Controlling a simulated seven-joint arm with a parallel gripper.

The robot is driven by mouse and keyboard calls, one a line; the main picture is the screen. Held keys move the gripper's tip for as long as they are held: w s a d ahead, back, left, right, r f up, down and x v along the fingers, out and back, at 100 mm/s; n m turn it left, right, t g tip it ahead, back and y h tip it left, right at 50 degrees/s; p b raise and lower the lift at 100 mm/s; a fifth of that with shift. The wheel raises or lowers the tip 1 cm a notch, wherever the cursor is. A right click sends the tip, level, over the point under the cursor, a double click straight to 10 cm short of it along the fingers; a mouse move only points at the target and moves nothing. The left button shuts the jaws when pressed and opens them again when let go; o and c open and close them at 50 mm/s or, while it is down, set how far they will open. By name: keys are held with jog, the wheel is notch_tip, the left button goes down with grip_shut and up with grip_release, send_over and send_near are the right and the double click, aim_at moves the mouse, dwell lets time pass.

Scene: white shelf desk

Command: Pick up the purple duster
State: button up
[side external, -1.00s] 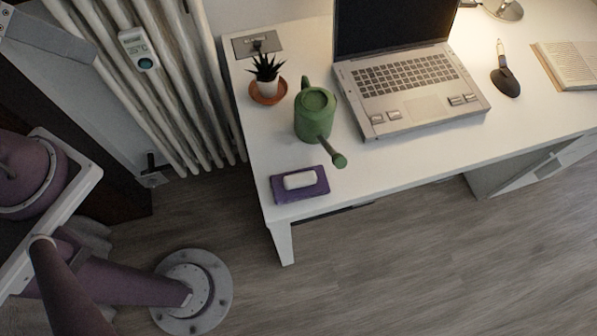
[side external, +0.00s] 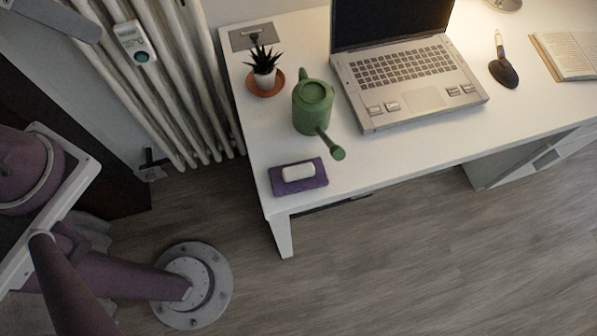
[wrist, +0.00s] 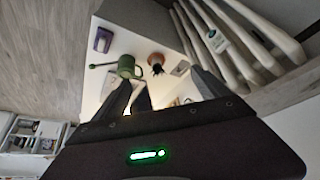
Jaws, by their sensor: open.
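The purple duster (side external: 316,181) lies flat near the front left corner of the white desk, with a white block-shaped part (side external: 298,172) on top. It also shows small in the upper left of the wrist view (wrist: 103,40). My gripper (wrist: 168,77) shows in the wrist view with its dark fingers spread apart and nothing between them. It is well away from the duster.
A green watering can (side external: 312,105) stands just behind the duster, its spout reaching toward it. A radiator (side external: 185,90) stands left.

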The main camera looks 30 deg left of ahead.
jog(key=w+d+f+m+g, duration=0.1)
jog(key=w+d+f+m, duration=0.1)
jog(key=w+d, duration=0.45)
jog(key=m+g, duration=0.4)
jog(key=m, duration=0.3)
send_over(301, 169)
jog(key=f, duration=3)
jog(key=shift+s+d+f, duration=0.1)
jog(key=shift+s+f, duration=0.1)
jog(key=shift+s, duration=0.05)
jog(key=f, duration=0.7)
jog(key=shift+w+f, duration=0.1)
jog(key=shift+w, duration=0.15)
jog(key=c, duration=1.5)
jog(key=shift+r, duration=0.6)
notch_tip(301, 169, up, 2)
jog(key=shift+r, duration=0.15)
jog(key=shift+s+a+r, duration=0.1)
jog(key=shift+s+a, duration=0.3)
jog(key=shift+a, duration=0.15)
jog(key=s+a, duration=1.2)
